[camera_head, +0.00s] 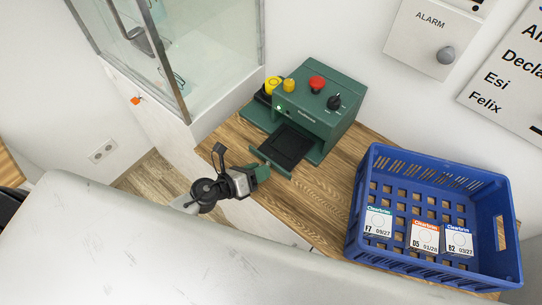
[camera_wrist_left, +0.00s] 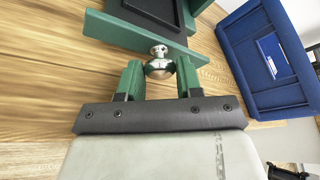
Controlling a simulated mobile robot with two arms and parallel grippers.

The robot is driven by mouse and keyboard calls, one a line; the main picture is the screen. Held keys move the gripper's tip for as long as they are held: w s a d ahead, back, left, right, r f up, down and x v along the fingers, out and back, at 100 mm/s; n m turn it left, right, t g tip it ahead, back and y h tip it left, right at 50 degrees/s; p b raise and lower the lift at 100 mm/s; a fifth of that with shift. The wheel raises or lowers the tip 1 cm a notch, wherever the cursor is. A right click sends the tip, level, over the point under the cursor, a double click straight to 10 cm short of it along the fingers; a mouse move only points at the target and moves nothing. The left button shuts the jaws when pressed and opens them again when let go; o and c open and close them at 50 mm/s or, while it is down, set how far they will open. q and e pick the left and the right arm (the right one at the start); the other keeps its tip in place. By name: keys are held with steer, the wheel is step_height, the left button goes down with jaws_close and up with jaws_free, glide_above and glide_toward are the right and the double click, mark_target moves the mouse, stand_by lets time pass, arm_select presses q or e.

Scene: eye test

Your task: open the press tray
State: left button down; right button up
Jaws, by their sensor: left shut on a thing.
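The green press (camera_head: 318,103) stands on the wooden worktop against the wall. Its tray (camera_head: 270,161) sticks out of the front, showing a green front panel and a dark inset bed. In the left wrist view the tray front (camera_wrist_left: 115,29) carries a round silver knob (camera_wrist_left: 159,66). My left gripper (camera_head: 262,172) is in front of the tray, its green fingers on either side of the knob and shut on it. In the head view the gripper hides the knob. My right gripper is not in view.
A blue crate (camera_head: 435,157) with several labelled boxes stands right of the press on the worktop (camera_head: 315,205). A glass-walled cabinet (camera_head: 205,60) is at the left. Yellow buttons, a red button (camera_head: 317,82) and a black knob (camera_head: 334,101) sit on the press top.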

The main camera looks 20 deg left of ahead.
arm_select(q)
steer(key=shift+s+a, duration=0.2)
steer(key=shift+s, duration=0.15)
steer(key=c, duration=1)
jaws_free()
steer(key=shift+b+v, duration=1.5)
steer(key=shift+v, duration=3.9)
